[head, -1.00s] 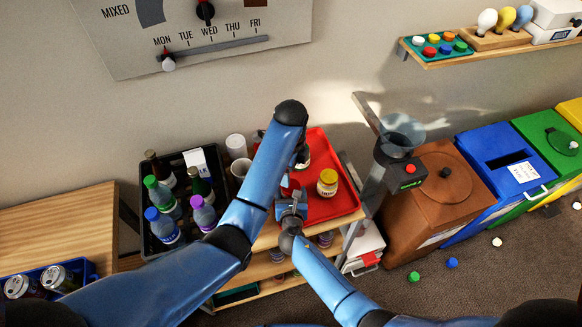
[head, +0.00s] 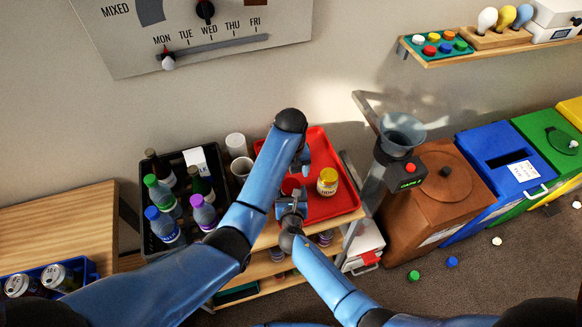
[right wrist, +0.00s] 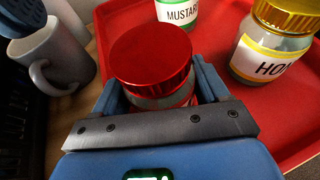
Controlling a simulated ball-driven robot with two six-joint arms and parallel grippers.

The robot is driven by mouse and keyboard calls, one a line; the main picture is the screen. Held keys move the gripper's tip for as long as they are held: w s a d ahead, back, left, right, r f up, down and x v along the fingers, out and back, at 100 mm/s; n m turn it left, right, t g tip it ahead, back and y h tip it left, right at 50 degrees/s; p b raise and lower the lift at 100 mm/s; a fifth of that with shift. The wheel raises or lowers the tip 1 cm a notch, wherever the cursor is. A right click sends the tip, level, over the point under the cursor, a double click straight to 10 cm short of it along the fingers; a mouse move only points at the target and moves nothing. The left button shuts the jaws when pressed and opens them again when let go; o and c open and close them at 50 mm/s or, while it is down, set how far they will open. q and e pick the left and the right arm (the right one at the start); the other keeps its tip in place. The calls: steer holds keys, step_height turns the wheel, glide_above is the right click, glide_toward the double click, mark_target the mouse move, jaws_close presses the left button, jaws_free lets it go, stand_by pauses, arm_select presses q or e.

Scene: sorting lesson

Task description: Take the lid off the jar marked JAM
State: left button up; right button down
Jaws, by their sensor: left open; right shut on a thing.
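A jar with a red lid (right wrist: 152,55) stands between the fingers of my right gripper (right wrist: 160,88), which is shut on the glass below the lid. Its label is hidden, so I cannot read JAM on it. The lid sits on the jar. In the head view the red lid (head: 289,185) shows partly behind my left arm, with my right gripper (head: 292,203) just in front. My left gripper (head: 304,158) is open, farther back over the red tray, partly hidden by its own arm; I see nothing in it.
On the red tray (head: 325,208) a honey jar with a yellow lid (head: 327,182) stands to the right. A mustard jar (right wrist: 178,12) stands behind the held jar. White mugs (head: 241,168) and a black crate of bottles (head: 150,245) are at the left.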

mark_target(291, 185)
arm_select(q)
steer(key=shift+f, duration=2.6)
steer(key=shift+c, duration=0.5)
steer(key=c, duration=1)
steer(key=n, duration=0.6)
steer(key=shift+n, duration=0.4)
steer(key=o, duration=1.2)
